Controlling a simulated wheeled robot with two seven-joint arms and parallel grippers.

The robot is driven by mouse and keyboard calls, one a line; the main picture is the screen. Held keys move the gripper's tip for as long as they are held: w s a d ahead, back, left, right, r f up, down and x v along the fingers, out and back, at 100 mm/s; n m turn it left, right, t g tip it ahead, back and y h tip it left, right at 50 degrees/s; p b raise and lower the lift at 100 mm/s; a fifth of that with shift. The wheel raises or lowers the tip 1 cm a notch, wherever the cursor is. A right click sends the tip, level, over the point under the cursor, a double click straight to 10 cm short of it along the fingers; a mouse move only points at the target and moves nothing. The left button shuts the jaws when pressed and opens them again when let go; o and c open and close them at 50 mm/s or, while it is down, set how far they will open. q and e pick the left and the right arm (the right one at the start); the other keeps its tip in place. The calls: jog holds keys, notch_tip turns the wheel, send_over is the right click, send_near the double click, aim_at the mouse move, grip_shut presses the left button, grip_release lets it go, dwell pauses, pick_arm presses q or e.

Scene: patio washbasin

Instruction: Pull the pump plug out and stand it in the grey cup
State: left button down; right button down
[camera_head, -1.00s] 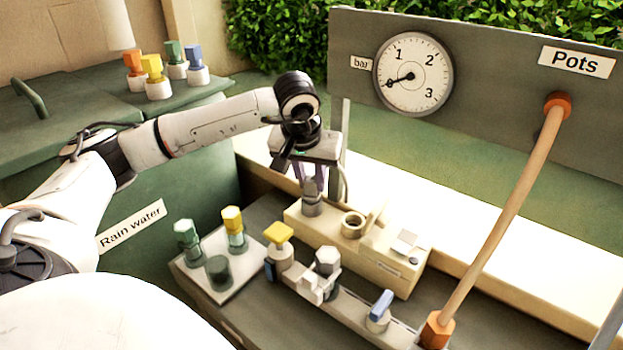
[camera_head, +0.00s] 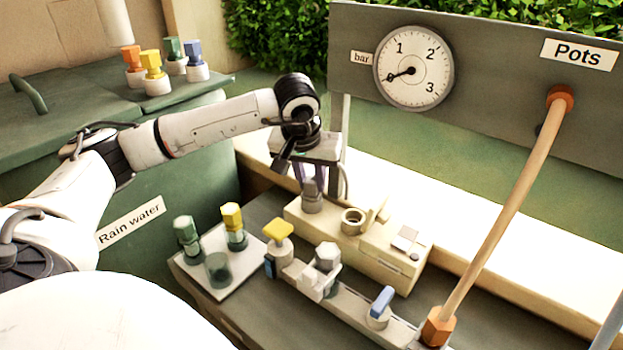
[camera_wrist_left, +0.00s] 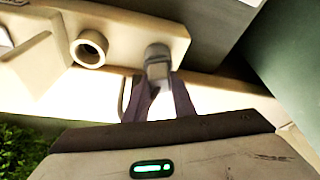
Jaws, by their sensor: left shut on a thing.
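The pump plug (camera_head: 312,202) is a small grey piece at the left end of the cream pump box (camera_head: 390,274). It still sits at its collar there, and I cannot tell whether it is raised. My left gripper (camera_head: 312,182) comes down from above with its fingers shut on the plug's top. The left wrist view shows the fingers (camera_wrist_left: 160,88) either side of the grey plug (camera_wrist_left: 158,68). The grey cup (camera_head: 218,271) stands empty at the front of a pale tray (camera_head: 215,293), left of the pump. My right gripper is out of view.
Cups with a green plug (camera_head: 186,229) and a yellow plug (camera_head: 232,216) share the tray. A valve rail with a yellow handle (camera_head: 278,231) and blue handle (camera_head: 382,299) runs in front of the pump. An orange-ended pipe (camera_head: 505,215) rises at right.

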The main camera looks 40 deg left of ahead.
aim_at(311, 179)
pick_arm(q)
jog(key=c, duration=1.8)
grip_release()
jog(key=shift+o, duration=0.2)
jog(key=shift+p+v, duration=2.05)
jog(key=shift+v, duration=0.85)
jog(key=p+v, duration=0.1)
jog(key=v, duration=0.4)
jog(key=shift+r, duration=0.1)
